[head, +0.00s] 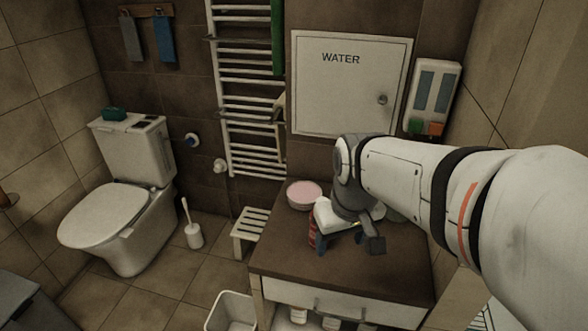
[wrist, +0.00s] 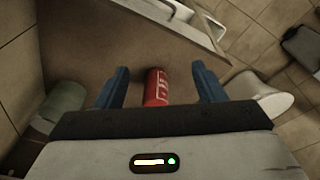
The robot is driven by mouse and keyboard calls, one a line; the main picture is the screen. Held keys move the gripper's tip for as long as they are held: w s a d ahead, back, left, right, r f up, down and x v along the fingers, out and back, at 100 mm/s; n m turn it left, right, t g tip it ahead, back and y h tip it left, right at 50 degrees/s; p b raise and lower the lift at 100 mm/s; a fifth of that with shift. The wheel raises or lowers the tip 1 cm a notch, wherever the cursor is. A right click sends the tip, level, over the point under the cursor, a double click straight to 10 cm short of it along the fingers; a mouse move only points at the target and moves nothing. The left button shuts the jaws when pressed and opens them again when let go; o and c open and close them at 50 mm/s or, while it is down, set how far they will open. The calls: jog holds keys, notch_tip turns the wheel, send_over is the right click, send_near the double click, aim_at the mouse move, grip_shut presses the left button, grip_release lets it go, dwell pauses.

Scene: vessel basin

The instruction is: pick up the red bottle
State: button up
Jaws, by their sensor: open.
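The red bottle (wrist: 156,87) shows in the wrist view between the two blue fingers of my gripper (wrist: 160,84). The fingers are spread apart, with a gap on each side of the bottle. In the head view the red bottle (head: 312,233) stands on the brown cabinet top and is partly hidden by my gripper (head: 338,247). My gripper is low over the cabinet top, open and empty. Part of the bottle is hidden behind the gripper body in the wrist view.
A pink-topped round bowl (head: 304,194) sits on the cabinet (head: 275,256) behind the bottle. A greenish-grey object (wrist: 66,101) lies left of the fingers in the wrist view. A wall with a WATER panel (head: 350,85) rises behind. The cabinet's front left top is clear.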

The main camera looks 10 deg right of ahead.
jog(key=shift+o, duration=1.2)
jog(key=w+n, duration=0.1)
jog(key=w, duration=0.3)
jog(key=w+r+n+g+p, duration=0.1)
jog(key=w+n, duration=0.1)
jog(key=w, duration=0.3)
jog(key=w+n+g+p, duration=0.1)
jog(key=w+n, duration=0.1)
jog(key=w, duration=0.3)
jog(key=shift+w+d+r, duration=0.2)
jog(key=shift+w+d, duration=0.05)
jog(key=shift+d, duration=0.05)
jog(key=shift+w+f+n, duration=0.15)
jog(key=shift+w+n, duration=0.1)
jog(key=shift+n, duration=0.05)
jog(key=shift+f, duration=0.35)
jog(key=f, duration=0.7)
jog(key=shift+a+p, duration=0.3)
jog(key=shift+p, duration=0.05)
jog(key=shift+c, duration=0.3)
jog(key=shift+r, duration=0.1)
jog(key=c, duration=1.4)
jog(key=shift+c, duration=0.2)
